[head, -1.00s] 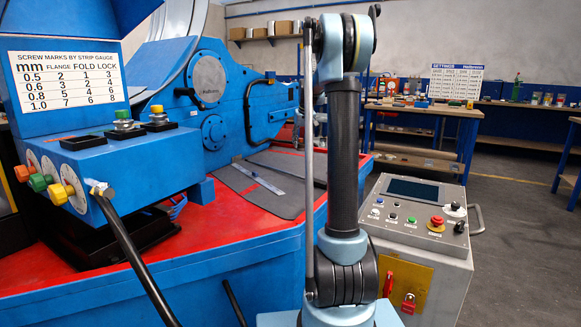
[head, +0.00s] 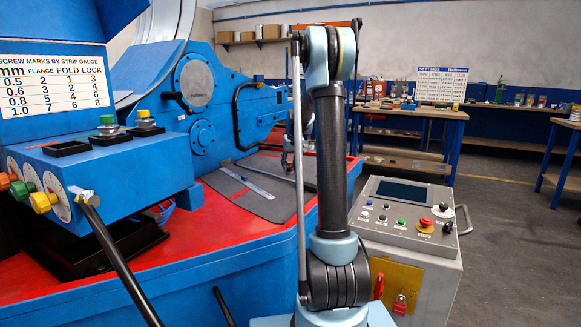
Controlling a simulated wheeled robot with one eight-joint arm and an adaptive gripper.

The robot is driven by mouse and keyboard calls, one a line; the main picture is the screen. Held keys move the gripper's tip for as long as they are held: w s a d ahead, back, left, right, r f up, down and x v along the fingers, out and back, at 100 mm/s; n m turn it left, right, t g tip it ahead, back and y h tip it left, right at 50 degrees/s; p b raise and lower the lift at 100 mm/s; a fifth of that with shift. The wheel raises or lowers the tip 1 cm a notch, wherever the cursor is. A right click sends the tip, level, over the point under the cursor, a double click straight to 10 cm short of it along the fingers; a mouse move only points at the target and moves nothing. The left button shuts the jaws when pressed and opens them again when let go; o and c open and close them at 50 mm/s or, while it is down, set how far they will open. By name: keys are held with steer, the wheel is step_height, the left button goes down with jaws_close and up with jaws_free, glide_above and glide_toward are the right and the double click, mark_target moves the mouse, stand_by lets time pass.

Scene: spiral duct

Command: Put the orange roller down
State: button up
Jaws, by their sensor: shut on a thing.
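My arm stands upright across the middle of the head view. Behind its thin rod and dark link, a small part of my gripper (head: 288,160) shows over the red machine deck (head: 215,232). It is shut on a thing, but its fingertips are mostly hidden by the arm. I cannot make out the orange roller itself; what would show of it is hidden or too small. I cannot tell whether the gripper's load touches anything.
The blue machine (head: 205,95) fills the left, with a lever (head: 118,255) in front. A grey mat (head: 240,190) lies on its deck. A control box (head: 408,215) stands right of my arm. Workbenches (head: 425,113) stand behind. Grey floor (head: 500,240) is clear at the right.

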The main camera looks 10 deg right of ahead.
steer(key=o, duration=1.3)
steer(key=shift+c, duration=0.2)
steer(key=v, duration=1.2)
steer(key=shift+s+d, duration=0.1)
